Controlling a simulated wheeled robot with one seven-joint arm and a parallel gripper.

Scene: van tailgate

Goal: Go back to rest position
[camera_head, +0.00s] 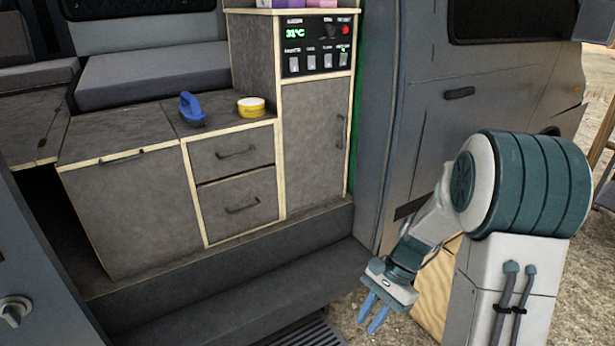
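My gripper (373,314) hangs at the lower right, outside the van and to the right of the step. Its two blue fingers point down and are spread a little apart, with nothing visible between them. My arm bends above it, and the gripper is clear of the cabinets and the van door.
A blue object with a handle (191,110) and a yellow round tin (251,107) sit on the counter (112,131). Below are two closed drawers (237,181). A tall cabinet (314,146) carries a control panel (316,46). The van step (250,284) lies left of my gripper.

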